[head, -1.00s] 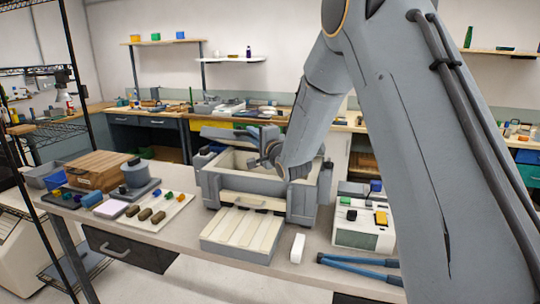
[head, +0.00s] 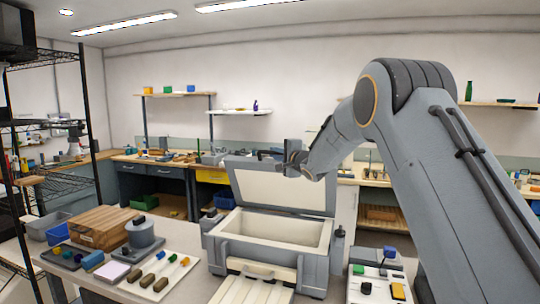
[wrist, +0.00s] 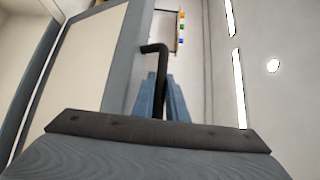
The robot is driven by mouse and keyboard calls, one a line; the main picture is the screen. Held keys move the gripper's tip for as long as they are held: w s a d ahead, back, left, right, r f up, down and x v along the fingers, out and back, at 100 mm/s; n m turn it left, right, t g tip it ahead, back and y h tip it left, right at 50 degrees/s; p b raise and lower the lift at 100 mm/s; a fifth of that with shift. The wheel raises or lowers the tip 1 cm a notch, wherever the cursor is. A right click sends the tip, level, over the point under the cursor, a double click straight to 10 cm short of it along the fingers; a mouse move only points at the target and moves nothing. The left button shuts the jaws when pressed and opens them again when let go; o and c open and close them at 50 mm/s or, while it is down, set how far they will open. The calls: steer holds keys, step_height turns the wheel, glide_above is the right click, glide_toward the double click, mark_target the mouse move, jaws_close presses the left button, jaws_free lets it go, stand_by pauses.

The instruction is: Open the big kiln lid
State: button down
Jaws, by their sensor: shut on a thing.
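The big kiln (head: 225,265) stands on the bench, a grey box with a cream lining, and its inside shows from above. Its lid (head: 253,188) is raised, standing steeply at the back, with the cream inner face toward the head camera. My gripper (head: 283,156) is at the lid's upper edge, shut on the lid's handle. In the wrist view the dark bent handle (wrist: 162,62) runs between my gripper's two blue-grey fingers (wrist: 162,98). The lid (wrist: 92,60) also shows at the left there. My wrist hides part of the lid's top right.
A cream slatted panel (head: 240,291) lies before the kiln. Left on the bench are a wooden box (head: 100,228), a grey round pot (head: 141,232) and a white tray (head: 165,275) with small pieces. A white box (head: 372,288) stands at the right. Shelves hang on the back wall.

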steer(key=shift+w+d, duration=0.1)
steer(key=shift+w, duration=0.15)
steer(key=shift+f, duration=0.1)
steer(key=c, duration=1.8)
jaws_free()
steer(key=shift+o, duration=0.2)
steer(key=b+v, duration=0.2)
steer(key=v, duration=0.5)
steer(key=shift+s+r+b, duration=0.25)
steer(key=shift+s+b, duration=0.15)
steer(key=shift+d, duration=0.15)
